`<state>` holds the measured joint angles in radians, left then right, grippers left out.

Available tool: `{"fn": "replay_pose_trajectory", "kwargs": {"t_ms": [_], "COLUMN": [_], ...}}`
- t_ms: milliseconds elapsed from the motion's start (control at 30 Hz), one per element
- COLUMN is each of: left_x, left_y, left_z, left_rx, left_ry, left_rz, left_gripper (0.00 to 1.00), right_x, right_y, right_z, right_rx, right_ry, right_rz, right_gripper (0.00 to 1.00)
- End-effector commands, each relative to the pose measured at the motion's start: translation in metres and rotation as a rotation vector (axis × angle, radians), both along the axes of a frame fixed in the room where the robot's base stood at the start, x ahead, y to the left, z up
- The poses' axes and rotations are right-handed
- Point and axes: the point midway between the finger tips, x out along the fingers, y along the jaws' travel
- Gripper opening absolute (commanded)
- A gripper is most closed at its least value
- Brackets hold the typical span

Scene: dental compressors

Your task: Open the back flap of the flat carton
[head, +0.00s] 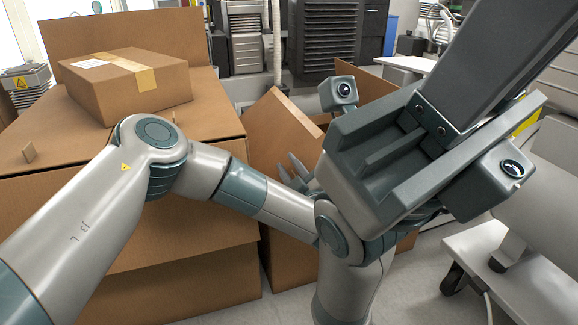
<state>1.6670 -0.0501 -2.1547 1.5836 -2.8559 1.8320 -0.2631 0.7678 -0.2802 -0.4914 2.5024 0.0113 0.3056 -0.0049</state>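A low, taped carton (128,82) with a white label lies on top of a large brown carton (165,210) at the left. A brown panel (150,32) stands upright behind it. I cannot tell which of these is the flat carton or its flap. My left gripper (478,65) is close to the camera at the upper right, away from these cartons. Its dark finger part runs out of the picture, so its tips and opening are hidden. My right gripper does not show.
Another brown carton with a raised flap (280,130) stands behind my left forearm. Pale grey prongs (298,168) show there, partly hidden. A white wheeled unit (510,265) is at the right. Dark cabinets (325,42) stand at the back. Some grey floor is clear at the bottom.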

Motion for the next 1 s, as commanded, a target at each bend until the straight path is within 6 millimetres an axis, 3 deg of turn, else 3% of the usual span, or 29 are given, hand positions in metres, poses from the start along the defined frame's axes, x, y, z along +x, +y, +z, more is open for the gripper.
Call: {"fn": "replay_pose_trajectory", "kwargs": {"t_ms": [100, 1000], "left_x": [0.0001, -0.0005], "left_y": [0.0001, 0.0005], "left_z": [0.0001, -0.0021], "left_rx": [0.0, 0.0], "left_ry": [0.0, 0.003], "left_rz": [0.0, 0.002], "left_gripper": [0.0, 0.0], "right_x": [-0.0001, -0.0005], "right_y": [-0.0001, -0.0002], "right_z": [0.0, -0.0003], "right_rx": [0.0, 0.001], "right_ry": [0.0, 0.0], "right_rz": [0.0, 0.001], "right_gripper": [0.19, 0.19]}}
